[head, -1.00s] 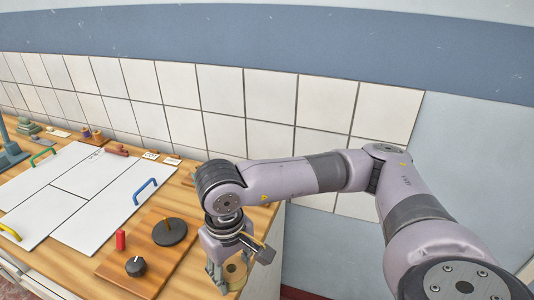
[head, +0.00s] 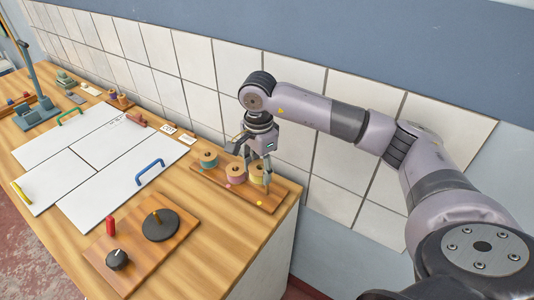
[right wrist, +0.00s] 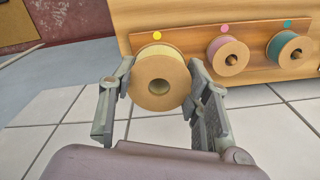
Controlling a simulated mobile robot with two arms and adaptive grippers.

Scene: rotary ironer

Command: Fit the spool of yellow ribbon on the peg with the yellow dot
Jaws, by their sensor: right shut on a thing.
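The spool of yellow ribbon (right wrist: 146,66) has tan flanges and sits between the two fingers of my right gripper (right wrist: 161,68), which is shut on it. In the head view, the right gripper (head: 257,170) holds the spool (head: 257,177) at the right end of a wooden peg board (head: 222,187). In the right wrist view, the yellow dot (right wrist: 157,35) shows just beyond the spool. The spool's hole looks empty, and the peg by that dot is hidden. A pink spool (right wrist: 228,55) and a teal spool (right wrist: 289,48) sit on neighbouring pegs. My left gripper is out of view.
The tiled wall (head: 300,95) is close behind the peg board. The table's right edge is just beyond it. A board with a black disc (head: 163,229) and a knob (head: 117,259) lies in front, and white panels (head: 110,190) with handles lie left.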

